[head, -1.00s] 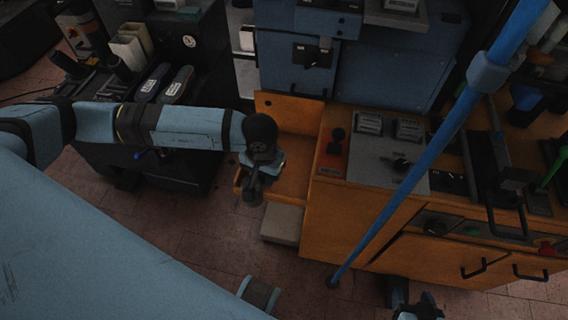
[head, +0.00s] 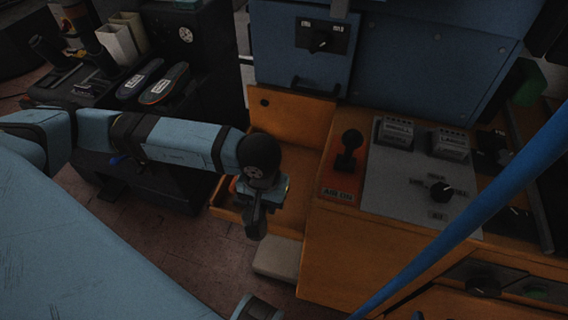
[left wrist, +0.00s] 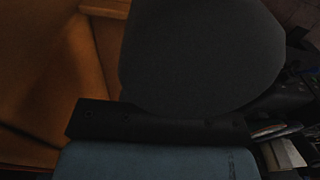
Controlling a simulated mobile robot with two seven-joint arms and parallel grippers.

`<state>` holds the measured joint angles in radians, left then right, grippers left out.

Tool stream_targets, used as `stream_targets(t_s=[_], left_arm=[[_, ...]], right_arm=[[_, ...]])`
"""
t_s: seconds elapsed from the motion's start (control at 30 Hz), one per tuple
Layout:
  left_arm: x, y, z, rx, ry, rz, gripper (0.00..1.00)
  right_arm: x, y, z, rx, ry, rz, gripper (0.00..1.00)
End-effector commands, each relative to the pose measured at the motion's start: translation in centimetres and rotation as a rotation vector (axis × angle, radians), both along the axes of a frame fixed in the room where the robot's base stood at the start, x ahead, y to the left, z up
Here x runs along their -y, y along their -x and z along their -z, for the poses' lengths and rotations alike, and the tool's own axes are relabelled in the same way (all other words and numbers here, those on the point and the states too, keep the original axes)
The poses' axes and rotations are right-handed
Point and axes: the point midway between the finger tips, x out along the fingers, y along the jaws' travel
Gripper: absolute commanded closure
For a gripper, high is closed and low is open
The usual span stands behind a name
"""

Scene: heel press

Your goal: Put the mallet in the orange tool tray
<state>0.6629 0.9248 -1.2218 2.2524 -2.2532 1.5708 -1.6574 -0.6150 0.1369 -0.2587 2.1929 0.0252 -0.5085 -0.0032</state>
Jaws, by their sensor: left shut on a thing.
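The orange tool tray (head: 291,118) appears as an open orange bay with an upright back panel, left of the orange cabinet. My left gripper (head: 256,222) points down over the front part of this bay. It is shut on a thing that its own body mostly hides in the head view. The mallet's handle cannot be made out. My right gripper is not in view.
A long blue bar (head: 470,210) crosses the right side. The cabinet top holds a red-based black lever (head: 349,150) and a grey control panel (head: 400,185). Two dark insoles (head: 163,84) lie on a black bench at left. A pale block (head: 278,262) stands below the bay.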

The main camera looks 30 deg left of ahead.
Motion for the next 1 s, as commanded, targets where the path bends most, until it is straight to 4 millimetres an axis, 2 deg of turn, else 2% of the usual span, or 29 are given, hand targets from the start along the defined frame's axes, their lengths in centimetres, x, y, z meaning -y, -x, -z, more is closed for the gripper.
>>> stream_targets(t_s=[0.1,0.4,0.7,0.77,0.83,1.0], left_arm=[[-0.8,-3.2,-0.2,0.004,-0.001,-0.004,1.00],[-2.7,-10.6,-0.1,0.001,0.001,-0.003,1.00],[-4.2,-16.5,-0.1,0.001,0.002,-0.001,1.00],[-4.4,-17.0,0.3,-0.002,0.001,-0.001,1.00],[-4.3,-16.8,1.6,-0.004,0.001,0.002,1.00],[-4.3,-16.8,2.9,0.000,0.002,0.001,1.00]], right_arm=[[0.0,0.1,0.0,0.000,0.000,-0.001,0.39],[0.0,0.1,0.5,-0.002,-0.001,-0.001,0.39],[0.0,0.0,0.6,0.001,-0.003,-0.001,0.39],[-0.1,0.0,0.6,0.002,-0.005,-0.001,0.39],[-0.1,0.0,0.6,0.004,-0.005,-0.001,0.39],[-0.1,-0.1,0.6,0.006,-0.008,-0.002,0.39]])
